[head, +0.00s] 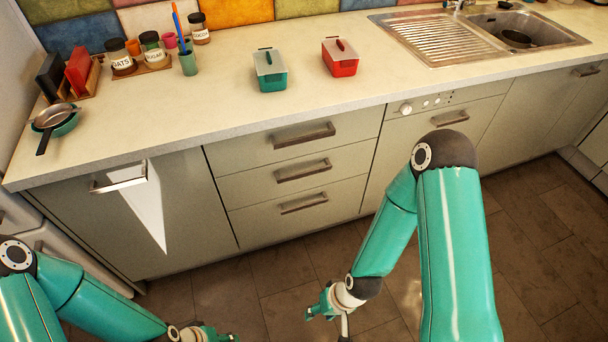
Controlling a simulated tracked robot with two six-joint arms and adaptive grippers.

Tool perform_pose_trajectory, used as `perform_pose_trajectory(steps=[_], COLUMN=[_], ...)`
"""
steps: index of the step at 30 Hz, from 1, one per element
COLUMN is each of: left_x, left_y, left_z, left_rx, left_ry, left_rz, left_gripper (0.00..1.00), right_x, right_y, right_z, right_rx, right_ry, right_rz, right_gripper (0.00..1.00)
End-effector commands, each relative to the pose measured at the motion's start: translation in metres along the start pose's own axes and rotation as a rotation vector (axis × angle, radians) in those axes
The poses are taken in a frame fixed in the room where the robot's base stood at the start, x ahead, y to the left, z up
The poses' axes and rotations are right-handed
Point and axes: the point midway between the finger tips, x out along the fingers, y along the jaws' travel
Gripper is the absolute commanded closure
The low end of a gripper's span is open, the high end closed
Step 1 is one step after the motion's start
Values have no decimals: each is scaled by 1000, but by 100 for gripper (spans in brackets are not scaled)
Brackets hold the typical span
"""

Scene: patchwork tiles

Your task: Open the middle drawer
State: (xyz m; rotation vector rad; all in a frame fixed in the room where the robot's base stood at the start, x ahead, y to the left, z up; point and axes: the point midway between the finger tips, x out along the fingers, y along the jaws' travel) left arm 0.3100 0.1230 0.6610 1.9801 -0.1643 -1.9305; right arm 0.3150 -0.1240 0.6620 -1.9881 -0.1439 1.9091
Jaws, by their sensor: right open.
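The middle drawer (283,177) is in the stack of three drawers under the counter, left of centre in the head view. Its front lies flush with the drawers above and below, and it carries a grey bar handle (303,170). My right gripper (325,326) is low over the floor near the bottom edge, in front of and well below the drawers, open and touching nothing. My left gripper (222,336) is at the bottom edge, partly cut off, apart from the drawers; its jaws cannot be made out.
The top drawer (260,147) and bottom drawer (270,215) are shut. A cupboard (100,215) stands left, a dishwasher-like front (400,145) right. A teal box (270,75) and red box (340,62) sit on the counter (220,110). The tiled floor (275,285) before the drawers is clear.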

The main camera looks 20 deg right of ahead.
Motion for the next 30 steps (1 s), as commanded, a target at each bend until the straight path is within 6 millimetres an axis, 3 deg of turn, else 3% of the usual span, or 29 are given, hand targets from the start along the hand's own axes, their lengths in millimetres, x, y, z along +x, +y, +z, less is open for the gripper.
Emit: perform_pose_trajectory(steps=[5,10,14,18,21,25,30], left_x=[39,100,151,204,238,271,294], left_y=[-14,-36,-54,-74,-86,-98,-106], left_z=[0,-1,-1,-1,-2,-2,-2], left_rx=[0,0,0,0,0,0,0], left_ry=[0,0,0,0,0,0,0], left_rz=[0,0,0,0,0,0,0], left_gripper=[60,60,60,60,60,60,60], right_x=[34,73,86,81,70,52,31], right_y=[9,13,10,4,0,-6,-10], right_z=[-44,-125,-191,-248,-275,-293,-300], right_rx=[100,308,501,695,817,937,1023], right_ry=[149,441,711,987,1157,1324,1447], right_rz=[6,-34,-133,-306,-457,-650,-826], right_gripper=[52,52,52,52,52,52,52])
